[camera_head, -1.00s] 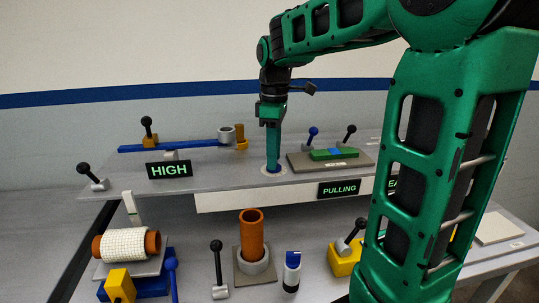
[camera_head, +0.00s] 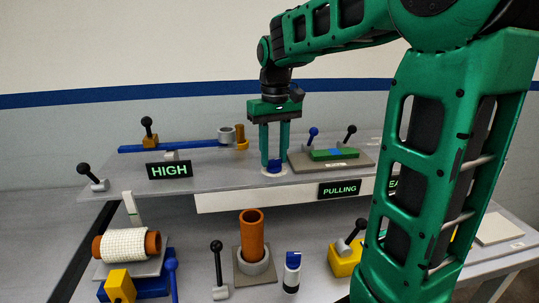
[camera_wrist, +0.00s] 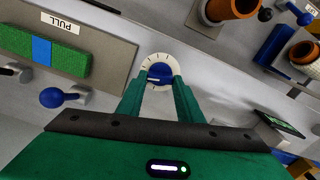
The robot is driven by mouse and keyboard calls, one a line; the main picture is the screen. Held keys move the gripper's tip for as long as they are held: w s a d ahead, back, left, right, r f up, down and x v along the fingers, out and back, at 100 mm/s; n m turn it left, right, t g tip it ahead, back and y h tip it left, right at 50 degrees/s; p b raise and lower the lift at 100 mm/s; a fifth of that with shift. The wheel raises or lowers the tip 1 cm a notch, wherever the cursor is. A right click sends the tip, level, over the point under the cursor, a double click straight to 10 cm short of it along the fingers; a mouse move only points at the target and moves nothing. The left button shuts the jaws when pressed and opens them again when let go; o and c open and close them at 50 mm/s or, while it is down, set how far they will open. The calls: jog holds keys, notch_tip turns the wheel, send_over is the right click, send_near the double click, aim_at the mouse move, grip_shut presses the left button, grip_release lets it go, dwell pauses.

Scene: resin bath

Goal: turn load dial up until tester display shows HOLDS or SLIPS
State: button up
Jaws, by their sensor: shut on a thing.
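The load dial (camera_head: 273,166) is a blue knob on a white disc with tick marks, on the raised shelf; it also shows in the wrist view (camera_wrist: 160,73). My gripper (camera_head: 273,160) points straight down over it. In the wrist view, its two green fingers (camera_wrist: 161,80) are shut on the blue knob, one on each side. The tester display (camera_head: 339,188) on the shelf's front edge reads PULLING in green. The tester plate (camera_head: 359,163), with a green and blue strip (camera_head: 333,154), lies right of the dial and bears a PULL label in the wrist view.
A display reading HIGH (camera_head: 169,170) stands left on the shelf. A blue-knobbed lever (camera_head: 313,133) and a black-knobbed lever (camera_head: 350,130) stand close behind the tester plate. Below are an orange tube (camera_head: 251,234), a white-wrapped roll (camera_head: 125,245) and a blue-capped bottle (camera_head: 292,270).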

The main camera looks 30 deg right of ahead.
jog(key=m, duration=0.4)
jog(key=shift+w+r+m, duration=0.1)
jog(key=shift+w+m, duration=0.05)
jog(key=shift+m, duration=0.15)
jog(key=m, duration=0.4)
jog(key=shift+m, duration=0.3)
jog(key=m, duration=0.4)
jog(key=shift+a, duration=0.1)
jog(key=shift+m, duration=2.2)
jog(key=o, duration=1.1)
jog(key=shift+w, duration=0.1)
